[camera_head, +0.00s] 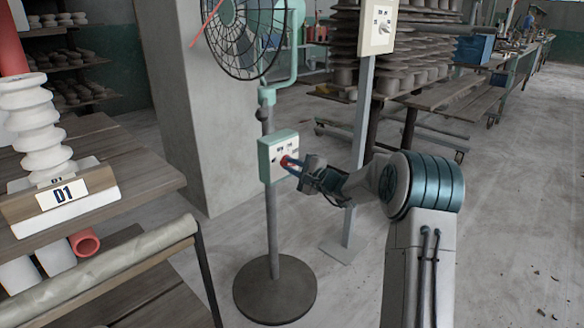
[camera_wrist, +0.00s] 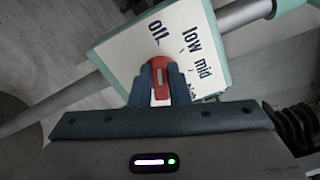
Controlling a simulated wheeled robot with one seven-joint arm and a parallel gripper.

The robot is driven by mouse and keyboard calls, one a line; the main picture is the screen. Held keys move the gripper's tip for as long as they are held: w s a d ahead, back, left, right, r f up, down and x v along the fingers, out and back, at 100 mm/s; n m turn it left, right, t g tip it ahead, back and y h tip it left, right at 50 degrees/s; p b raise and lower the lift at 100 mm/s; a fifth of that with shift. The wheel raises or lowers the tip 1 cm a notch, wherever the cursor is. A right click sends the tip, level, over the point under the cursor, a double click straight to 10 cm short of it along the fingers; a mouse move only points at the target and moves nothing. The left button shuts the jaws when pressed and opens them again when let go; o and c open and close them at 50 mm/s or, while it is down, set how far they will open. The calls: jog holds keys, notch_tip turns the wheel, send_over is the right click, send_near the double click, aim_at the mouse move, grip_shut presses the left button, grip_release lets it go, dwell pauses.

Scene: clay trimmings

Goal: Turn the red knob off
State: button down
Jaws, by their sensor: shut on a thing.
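The red knob (camera_head: 287,162) is on the pale front of a mint-green control box (camera_head: 265,160) on the pole of a standing fan (camera_head: 240,35). My gripper (camera_head: 294,166) reaches the box from the right and is shut on the knob. In the wrist view the knob (camera_wrist: 160,80) sits between the two blue fingers of my gripper (camera_wrist: 160,86). The box face (camera_wrist: 130,62) there carries the words "off", "low" and "mid", with more lettering partly hidden by my gripper. Which mark the knob points to I cannot tell.
A second post with a pale switch panel (camera_head: 380,27) stands behind my arm. A wooden shelf with white stacked pieces and a "D1" label (camera_head: 63,195) is at left. A concrete pillar (camera_head: 200,110) stands behind the fan. Open floor (camera_head: 520,200) lies at right.

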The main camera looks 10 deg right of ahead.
jog(key=c, duration=1.4)
grip_release()
jog(key=shift+a+f, duration=0.1)
jog(key=shift+s+d, duration=0.4)
jog(key=shift+s, duration=0.05)
jog(key=shift+p+v, duration=1.65)
jog(key=shift+v, duration=4.75)
